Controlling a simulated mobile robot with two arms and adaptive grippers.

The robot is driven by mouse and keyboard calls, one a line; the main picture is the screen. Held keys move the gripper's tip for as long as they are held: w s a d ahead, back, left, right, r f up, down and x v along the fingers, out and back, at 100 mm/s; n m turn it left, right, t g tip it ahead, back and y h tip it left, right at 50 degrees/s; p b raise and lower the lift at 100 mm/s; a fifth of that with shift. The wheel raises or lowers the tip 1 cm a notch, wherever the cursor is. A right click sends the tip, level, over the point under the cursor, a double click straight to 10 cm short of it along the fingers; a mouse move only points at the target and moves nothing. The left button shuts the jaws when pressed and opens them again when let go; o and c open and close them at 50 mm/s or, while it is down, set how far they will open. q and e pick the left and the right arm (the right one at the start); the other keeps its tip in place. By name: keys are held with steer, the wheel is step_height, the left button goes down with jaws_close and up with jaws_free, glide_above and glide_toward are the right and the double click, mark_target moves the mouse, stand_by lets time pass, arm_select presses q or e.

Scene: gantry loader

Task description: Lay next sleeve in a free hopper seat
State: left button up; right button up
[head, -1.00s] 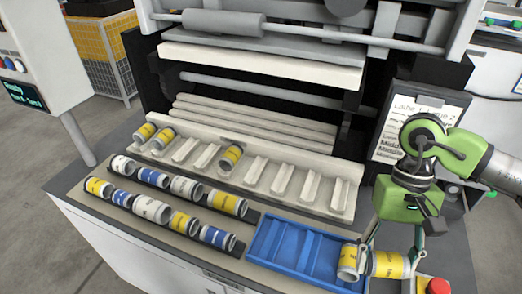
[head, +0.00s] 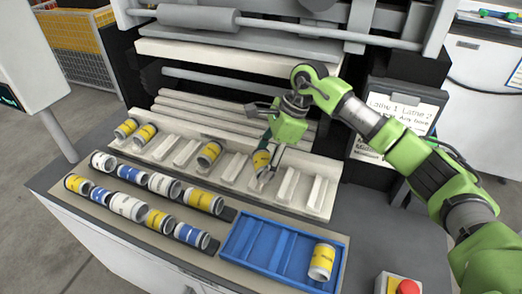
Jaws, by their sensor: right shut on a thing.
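My right gripper (head: 264,170) is shut on a yellow sleeve (head: 262,158) with a dark end, held tilted at the hopper (head: 325,211). The sleeve is at a seat right of centre; the fingers partly hide it, and I cannot tell if it touches the seat. The cream hopper has a row of slanted seats. Two yellow-and-white sleeves (head: 126,128) (head: 145,134) lie in its left end, and another sleeve (head: 210,153) lies near the middle. Bare seats show between these and to the right. One yellow sleeve (head: 321,261) lies in the blue tray (head: 262,244). My left gripper is not in view.
Two rows of yellow, blue and white sleeves (head: 127,206) lie in front of the hopper. A red button (head: 408,287) on a box stands at front right. A clipboard sign (head: 400,117) stands behind my right arm. Rollers and a bar (head: 250,58) overhang the hopper's back.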

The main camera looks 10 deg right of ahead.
mark_target(261, 153)
steer(key=w+m, duration=0.1)
steer(key=w+m+t, duration=0.1)
steer(key=m, duration=0.1)
steer(key=w+f+m, duration=0.1)
steer(key=w, duration=0.1)
steer(key=shift+d+m+t+h, duration=0.15)
steer(key=shift+m+t+h, duration=0.15)
steer(key=shift+m, duration=0.1)
steer(key=shift+w+d+f+m+t, duration=0.2)
steer(key=shift+w+m+t, duration=0.1)
steer(key=shift+w+m, duration=0.3)
steer(key=shift+s+f+b, duration=0.1)
steer(key=shift+f+b, duration=0.25)
steer(key=shift+f, duration=0.4)
steer(key=shift+f+b, duration=1.05)
steer(key=shift+f, duration=0.85)
steer(key=o, duration=1.5)
steer(key=shift+r, duration=0.1)
